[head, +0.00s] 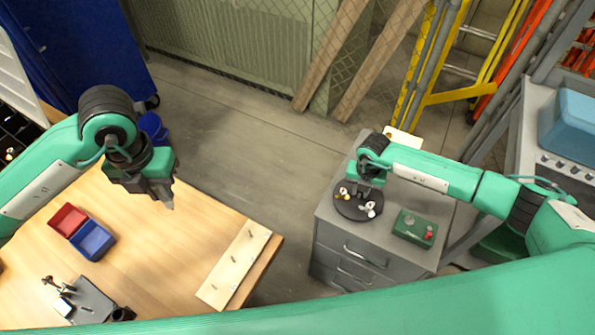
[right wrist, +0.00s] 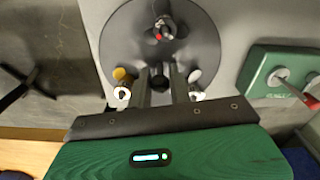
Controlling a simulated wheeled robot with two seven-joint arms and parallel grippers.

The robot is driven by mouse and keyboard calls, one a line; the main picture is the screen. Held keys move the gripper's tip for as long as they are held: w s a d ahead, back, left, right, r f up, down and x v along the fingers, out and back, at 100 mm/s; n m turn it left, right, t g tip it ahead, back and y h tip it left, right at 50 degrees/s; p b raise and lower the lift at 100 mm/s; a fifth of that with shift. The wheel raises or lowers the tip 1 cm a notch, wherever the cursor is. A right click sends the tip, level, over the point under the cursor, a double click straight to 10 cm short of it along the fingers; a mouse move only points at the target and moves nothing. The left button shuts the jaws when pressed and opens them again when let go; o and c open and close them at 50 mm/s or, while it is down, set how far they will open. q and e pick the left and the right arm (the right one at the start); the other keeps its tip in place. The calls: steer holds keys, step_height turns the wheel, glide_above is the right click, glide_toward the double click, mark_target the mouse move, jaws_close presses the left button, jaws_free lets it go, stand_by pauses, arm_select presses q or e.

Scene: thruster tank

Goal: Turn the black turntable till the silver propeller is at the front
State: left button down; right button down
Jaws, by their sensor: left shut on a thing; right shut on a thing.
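The black turntable (head: 345,209) lies flat on a grey drawer cabinet, and fills the upper middle of the right wrist view (right wrist: 120,40). It carries small pieces: a yellow one (right wrist: 122,76), a whitish one (right wrist: 196,78) and a silvery one with a red part (right wrist: 163,27). I cannot tell for sure which is the silver propeller. My right gripper (right wrist: 162,82) reaches over the turntable, shut on a small dark part between the yellow and whitish pieces; it also shows in the head view (head: 364,186). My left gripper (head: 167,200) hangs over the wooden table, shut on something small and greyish.
A green box (head: 414,228) with a red part stands beside the turntable. The wooden table (head: 150,285) holds a red bin (head: 67,220), a blue bin (head: 93,241), a pegged board (head: 234,265) and a dark fixture. Open floor lies between table and cabinet.

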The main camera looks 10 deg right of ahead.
arm_select(q)
steer(key=shift+r, duration=0.1)
steer(key=shift+r+p, duration=0.4)
steer(key=shift+p, duration=0.1)
arm_select(e)
steer(key=shift+m, duration=1.1)
arm_select(q)
steer(key=shift+r, duration=0.15)
arm_select(e)
steer(key=shift+m, duration=0.7)
arm_select(q)
steer(key=shift+r+p, duration=0.7)
steer(key=shift+p, duration=0.15)
arm_select(e)
steer(key=shift+r+m, duration=0.1)
steer(key=shift+m, duration=1.2)
arm_select(q)
steer(key=shift+r, duration=0.1)
arm_select(e)
steer(key=shift+m, duration=0.4)
arm_select(q)
steer(key=shift+r, duration=0.1)
